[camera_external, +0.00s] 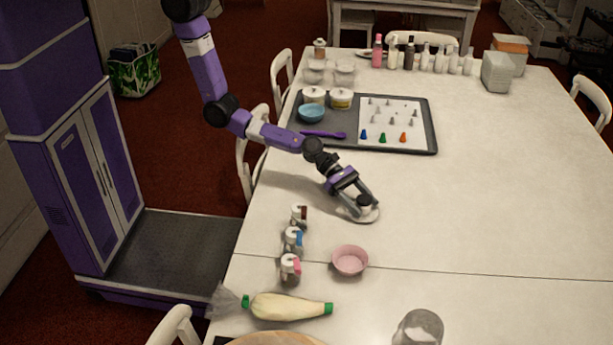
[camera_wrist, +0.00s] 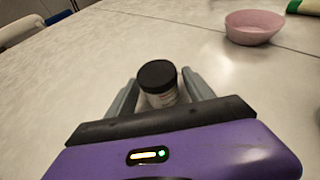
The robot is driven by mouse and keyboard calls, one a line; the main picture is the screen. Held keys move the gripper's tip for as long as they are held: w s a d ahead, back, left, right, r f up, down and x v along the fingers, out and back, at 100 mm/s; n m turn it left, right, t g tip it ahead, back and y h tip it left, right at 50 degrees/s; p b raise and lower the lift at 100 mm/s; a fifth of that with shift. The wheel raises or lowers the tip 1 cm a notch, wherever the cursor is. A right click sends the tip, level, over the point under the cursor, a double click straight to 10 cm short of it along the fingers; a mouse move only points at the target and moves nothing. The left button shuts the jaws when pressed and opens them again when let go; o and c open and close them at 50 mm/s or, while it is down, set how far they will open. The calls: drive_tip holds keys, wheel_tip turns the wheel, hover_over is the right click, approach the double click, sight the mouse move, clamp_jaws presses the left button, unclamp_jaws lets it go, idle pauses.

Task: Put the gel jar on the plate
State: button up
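The gel jar, a small jar with a black lid and pale body, stands between the fingers of my gripper (camera_external: 366,199). In the external view the plate, a small pale round disc (camera_external: 352,216), lies under the gripper and jar. I cannot tell whether the jar's base touches the plate. The plate is not clearly seen in the wrist view.
Three jars with brown, blue and pink labels (camera_external: 293,240) stand near the left table edge. A pink bowl (camera_external: 350,261), also in the wrist view (camera_wrist: 250,36), and a piping bag (camera_external: 285,306) are nearer. A dark tray (camera_external: 423,146) lies beyond.

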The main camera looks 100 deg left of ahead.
drive_tip(key=shift+r, duration=0.1)
drive_tip(key=shift+s+a+r, duration=0.1)
drive_tip(key=p+v, duration=0.1)
drive_tip(key=v, duration=1)
drive_tip(key=shift+s+a+r+p, duration=0.1)
drive_tip(key=shift+s+a+p, duration=0.05)
drive_tip(key=shift+s+p, duration=0.15)
